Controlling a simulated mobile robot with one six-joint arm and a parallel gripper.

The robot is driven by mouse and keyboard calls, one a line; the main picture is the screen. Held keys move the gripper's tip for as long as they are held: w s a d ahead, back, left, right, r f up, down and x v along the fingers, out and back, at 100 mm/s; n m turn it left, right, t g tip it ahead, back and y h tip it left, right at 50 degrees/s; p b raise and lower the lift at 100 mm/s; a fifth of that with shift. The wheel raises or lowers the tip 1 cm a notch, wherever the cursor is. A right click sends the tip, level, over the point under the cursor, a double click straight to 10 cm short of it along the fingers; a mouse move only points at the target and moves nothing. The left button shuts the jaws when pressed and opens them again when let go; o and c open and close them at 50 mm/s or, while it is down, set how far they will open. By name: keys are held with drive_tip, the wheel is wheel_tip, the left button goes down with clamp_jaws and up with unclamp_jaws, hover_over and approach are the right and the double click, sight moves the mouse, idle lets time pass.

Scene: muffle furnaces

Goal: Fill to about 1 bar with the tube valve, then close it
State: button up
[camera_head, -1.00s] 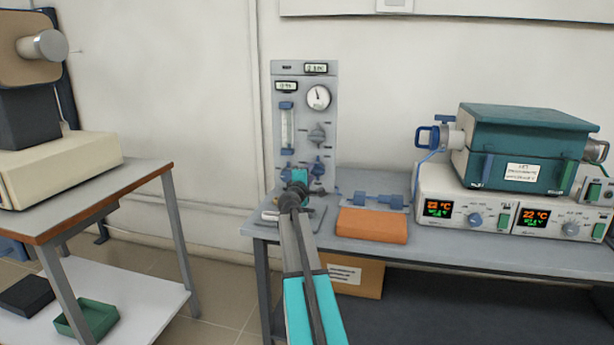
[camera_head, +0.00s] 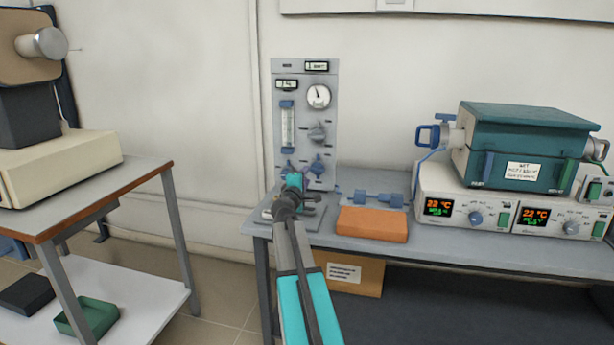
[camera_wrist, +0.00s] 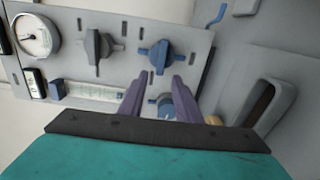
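The grey gas panel (camera_head: 304,110) stands upright against the wall, with a round dial gauge (camera_head: 318,96), flow tube and small displays whose digits I cannot read surely. The gauge also shows in the wrist view (camera_wrist: 34,36). A grey knob (camera_wrist: 97,45) and a blue valve knob (camera_wrist: 160,55) are clear of my gripper. A second blue valve knob (camera_wrist: 165,103), at the panel's lower left in the head view, lies between my gripper's purple fingers (camera_wrist: 162,82). The fingers stand apart; contact with the knob is unclear. No knob label is readable.
On the bench (camera_head: 440,225), an orange block (camera_head: 372,224) and blue fittings (camera_head: 378,200) lie right of the panel. A teal tube furnace (camera_head: 525,150) on its white control unit (camera_head: 465,205) stands further right. A separate table (camera_head: 95,200) is at left.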

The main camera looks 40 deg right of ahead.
drive_tip(key=v, duration=0.9)
drive_tip(key=shift+s, duration=0.1)
idle(0.8)
